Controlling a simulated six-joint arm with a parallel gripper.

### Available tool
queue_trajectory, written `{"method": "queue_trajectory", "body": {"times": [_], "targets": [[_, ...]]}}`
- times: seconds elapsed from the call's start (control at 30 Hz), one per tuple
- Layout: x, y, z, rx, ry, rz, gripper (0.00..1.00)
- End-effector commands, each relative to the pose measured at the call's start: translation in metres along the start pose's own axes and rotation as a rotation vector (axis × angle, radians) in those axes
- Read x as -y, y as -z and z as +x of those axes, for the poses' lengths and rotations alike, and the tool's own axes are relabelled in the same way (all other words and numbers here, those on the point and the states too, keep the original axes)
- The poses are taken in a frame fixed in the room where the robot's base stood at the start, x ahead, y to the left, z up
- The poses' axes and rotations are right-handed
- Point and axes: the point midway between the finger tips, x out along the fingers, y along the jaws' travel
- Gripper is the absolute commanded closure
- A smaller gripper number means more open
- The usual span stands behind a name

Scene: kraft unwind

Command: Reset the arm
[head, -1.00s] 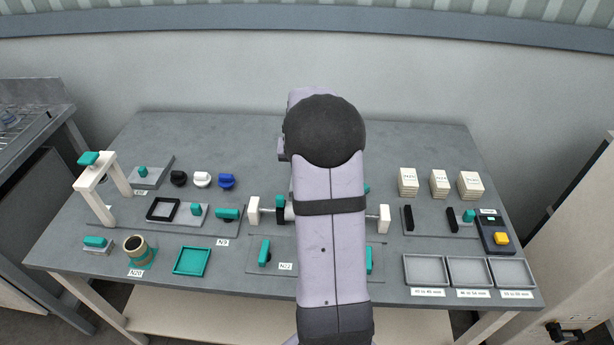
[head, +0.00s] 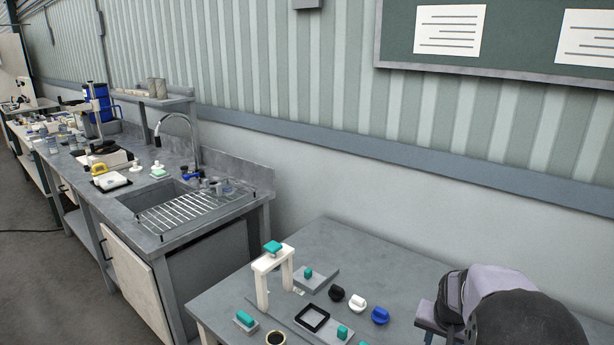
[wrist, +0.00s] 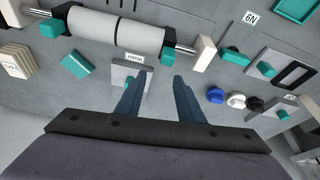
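My gripper (wrist: 155,98) shows in the wrist view with its two blue-grey fingers apart and nothing between them. It is above the grey table (head: 256,285). Beyond the fingers are a small grey plate with a teal block (wrist: 127,75) and a white roll (wrist: 115,30) on a metal shaft between white supports. In the head view my arm is at the lower right, and its fingertips are not clearly seen.
A white arch with a teal top (head: 272,256) stands at the table's left. A sink bench (head: 215,215) stands to the left. Cream block stacks (wrist: 16,60) show in the wrist view.

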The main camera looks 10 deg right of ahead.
Motion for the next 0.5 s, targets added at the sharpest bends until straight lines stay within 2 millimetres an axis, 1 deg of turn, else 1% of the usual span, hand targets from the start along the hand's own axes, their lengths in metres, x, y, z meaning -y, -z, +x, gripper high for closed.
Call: {"method": "queue_trajectory", "body": {"times": [0.03,0.07,0.1,0.17,0.2,0.27,0.3,0.4,0.5], "targets": [[0.017,-0.021,-0.012,0.023,0.014,-0.053,0.66],[0.025,-0.034,-0.016,0.039,0.021,-0.085,0.66],[0.034,-0.054,-0.021,0.064,0.029,-0.131,0.66],[0.047,-0.086,-0.03,0.102,0.043,-0.207,0.66],[0.054,-0.107,-0.036,0.129,0.052,-0.259,0.66],[0.061,-0.14,-0.045,0.167,0.065,-0.34,0.66],[0.064,-0.161,-0.051,0.193,0.072,-0.39,0.66],[0.066,-0.207,-0.062,0.247,0.088,-0.502,0.66],[0.063,-0.241,-0.07,0.288,0.1,-0.582,0.66]]}}
